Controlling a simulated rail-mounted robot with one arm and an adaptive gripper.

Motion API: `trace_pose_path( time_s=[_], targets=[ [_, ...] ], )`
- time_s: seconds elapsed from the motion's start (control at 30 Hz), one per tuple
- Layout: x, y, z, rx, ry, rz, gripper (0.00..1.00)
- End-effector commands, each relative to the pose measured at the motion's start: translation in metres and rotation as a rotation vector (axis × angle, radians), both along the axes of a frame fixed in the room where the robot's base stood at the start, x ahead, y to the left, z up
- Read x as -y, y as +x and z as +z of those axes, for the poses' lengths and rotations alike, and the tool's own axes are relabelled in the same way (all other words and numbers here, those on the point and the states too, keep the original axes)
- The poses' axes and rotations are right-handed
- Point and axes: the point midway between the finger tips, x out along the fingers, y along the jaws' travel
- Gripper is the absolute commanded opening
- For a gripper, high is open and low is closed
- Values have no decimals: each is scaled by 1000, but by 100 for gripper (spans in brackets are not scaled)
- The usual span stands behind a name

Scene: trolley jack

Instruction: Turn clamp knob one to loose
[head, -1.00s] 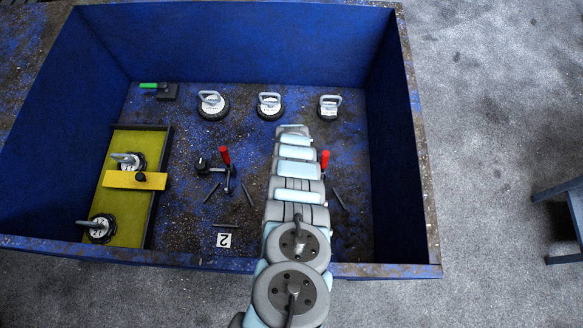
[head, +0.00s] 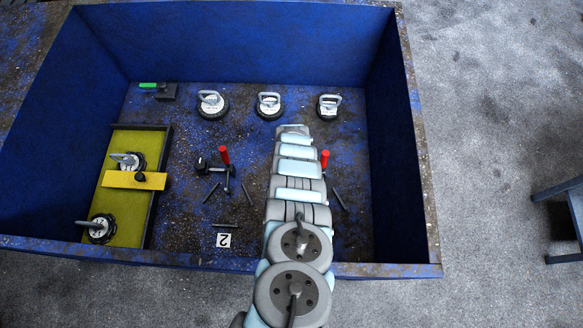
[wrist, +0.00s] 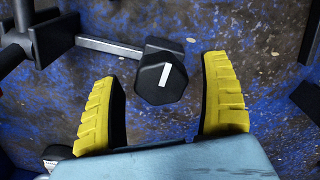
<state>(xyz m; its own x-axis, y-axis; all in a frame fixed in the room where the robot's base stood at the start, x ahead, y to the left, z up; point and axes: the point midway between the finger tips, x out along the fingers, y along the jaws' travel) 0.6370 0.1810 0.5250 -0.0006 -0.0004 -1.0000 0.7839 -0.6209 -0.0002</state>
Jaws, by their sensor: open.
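In the head view my arm hides the gripper and this knob. A clamp with a red handle (head: 325,158) shows partly to the right of my arm. Another red-handled clamp (head: 225,165) stands to its left, with a black knob at its left end.
A blue-walled bin (head: 240,45) surrounds the clamps. Several round pieces with grey handles (head: 270,104) line the back. A yellow-green tray (head: 120,220) is at left. Loose dark rods and a white "2" tag (head: 223,240) lie on the floor.

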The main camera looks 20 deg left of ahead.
Motion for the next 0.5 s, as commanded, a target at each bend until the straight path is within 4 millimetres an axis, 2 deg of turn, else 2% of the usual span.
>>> trace_pose_path(
  time_s=[0.27,0.5],
  targets=[
    [-1,1,3,1,2,0,78],
    [-3,2,15,0,3,1,78]
  ],
)
